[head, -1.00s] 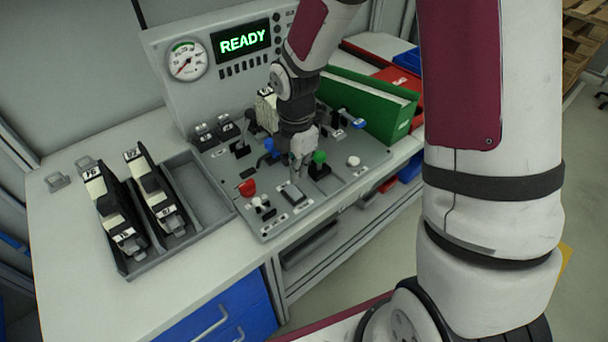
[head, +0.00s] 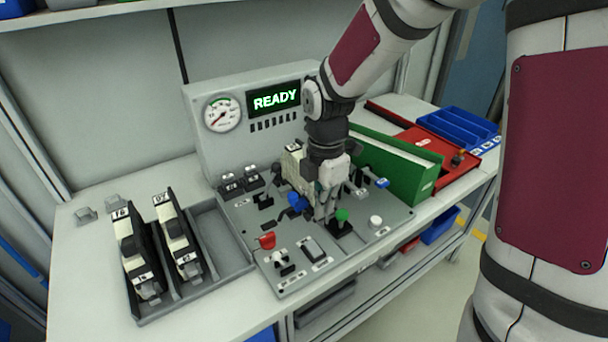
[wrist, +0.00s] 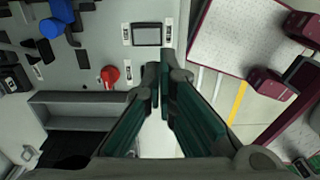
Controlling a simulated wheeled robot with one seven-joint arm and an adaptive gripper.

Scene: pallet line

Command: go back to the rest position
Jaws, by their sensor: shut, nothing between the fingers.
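My gripper (head: 326,217) hangs pointing down over the grey control panel (head: 240,208), close to the green knob (head: 342,215). In the wrist view my gripper (wrist: 161,72) has its two fingers together with nothing between them. The panel also shows a blue knob (head: 298,203), a red knob (head: 267,240), a white knob (head: 375,222) and a square rocker button (head: 312,249). The red knob (wrist: 109,74) and the button (wrist: 147,34) show in the wrist view, apart from the fingers. The height of the fingertips above the panel is hard to tell.
A grey tray (head: 222,245) holds two black-and-white units (head: 137,258) left of the panel. A gauge (head: 222,113) and a lit READY display (head: 274,101) stand behind. A green bin (head: 392,168), a red tray (head: 468,168) and blue bins (head: 458,125) are on the right.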

